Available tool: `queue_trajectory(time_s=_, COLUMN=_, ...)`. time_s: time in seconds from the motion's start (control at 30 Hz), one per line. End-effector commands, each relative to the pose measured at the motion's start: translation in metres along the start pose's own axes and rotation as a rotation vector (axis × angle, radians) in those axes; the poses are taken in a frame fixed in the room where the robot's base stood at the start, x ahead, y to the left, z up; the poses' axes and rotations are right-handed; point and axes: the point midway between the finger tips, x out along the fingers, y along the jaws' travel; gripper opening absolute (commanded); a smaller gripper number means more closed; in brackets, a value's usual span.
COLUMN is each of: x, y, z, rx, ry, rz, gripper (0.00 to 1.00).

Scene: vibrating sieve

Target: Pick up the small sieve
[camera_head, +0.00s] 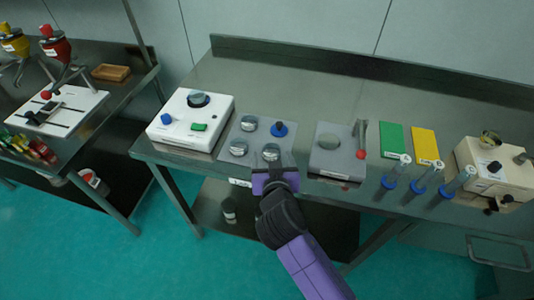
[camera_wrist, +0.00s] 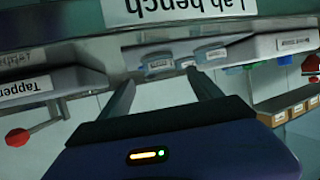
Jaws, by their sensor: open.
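Several small round silver sieve parts rest on a grey plate (camera_head: 229,158) on the steel bench: one at the back (camera_head: 250,124), one at the left (camera_head: 238,148) and one at the front (camera_head: 271,152). I cannot tell which is the small sieve. My gripper (camera_wrist: 159,77) is open and empty. In the head view it is at the plate's front edge, close to the front part, and its fingers are mostly hidden. The wrist view is upside down and shows round parts with labels (camera_wrist: 158,63) beyond the fingertips, apart from them.
A blue-knobbed piece (camera_head: 280,130) stands on the plate. A white machine (camera_head: 185,132) is left of the plate; a grey tapper (camera_head: 325,160) with a red ball is right. Blue-based tubes (camera_head: 425,179) and a beige device (camera_head: 485,165) stand farther right. The bench's back is clear.

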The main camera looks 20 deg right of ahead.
Motion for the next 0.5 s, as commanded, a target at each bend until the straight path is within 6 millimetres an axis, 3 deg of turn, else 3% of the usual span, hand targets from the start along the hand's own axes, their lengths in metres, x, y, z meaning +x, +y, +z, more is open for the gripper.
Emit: queue_trajectory(time_s=0.5, x=0.052, y=-0.002, z=0.004, rx=-0.001, ry=0.000, rz=-0.001, gripper=0.74)
